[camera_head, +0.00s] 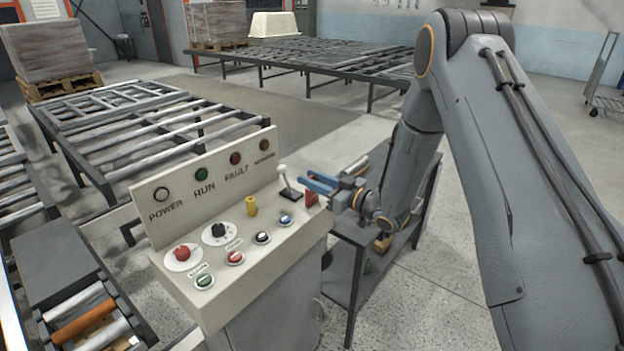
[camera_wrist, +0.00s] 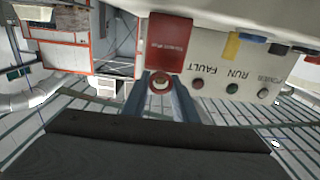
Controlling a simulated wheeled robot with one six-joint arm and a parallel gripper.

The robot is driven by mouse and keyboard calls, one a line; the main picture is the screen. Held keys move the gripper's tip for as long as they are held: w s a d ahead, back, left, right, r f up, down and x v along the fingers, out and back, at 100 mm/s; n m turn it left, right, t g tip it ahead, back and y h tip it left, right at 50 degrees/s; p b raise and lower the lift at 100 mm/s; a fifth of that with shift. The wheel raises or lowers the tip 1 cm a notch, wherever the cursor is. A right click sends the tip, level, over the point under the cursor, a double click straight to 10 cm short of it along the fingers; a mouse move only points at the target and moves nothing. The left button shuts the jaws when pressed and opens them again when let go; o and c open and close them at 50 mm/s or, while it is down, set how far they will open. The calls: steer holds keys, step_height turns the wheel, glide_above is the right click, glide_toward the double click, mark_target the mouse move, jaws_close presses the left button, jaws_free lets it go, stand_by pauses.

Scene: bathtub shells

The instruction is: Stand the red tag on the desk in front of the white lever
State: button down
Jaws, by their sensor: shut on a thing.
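The red tag (camera_head: 311,198) is at the tips of my gripper (camera_head: 313,185), near the right end of the cream control desk (camera_head: 215,265). The blue fingers are shut on it. In the wrist view the tag (camera_wrist: 169,45) is a red plate with small unreadable lettering, just beyond the fingertips (camera_wrist: 162,78). The white lever (camera_head: 283,175) stands on the desk, a short way left of the tag, with a pale knob and dark base. The tag is low over the desk top; I cannot tell whether its bottom edge touches it.
A yellow part (camera_head: 250,207) stands on the desk left of the lever, and a blue button (camera_head: 285,219) is below it. A red mushroom button (camera_head: 183,253) and black knob (camera_head: 219,231) are further left. The lamp panel (camera_head: 205,180) rises behind. A grey table (camera_head: 375,235) is right.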

steer(key=shift+f, duration=0.15)
steer(key=c, duration=1.4)
jaws_free()
steer(key=shift+c, duration=0.2)
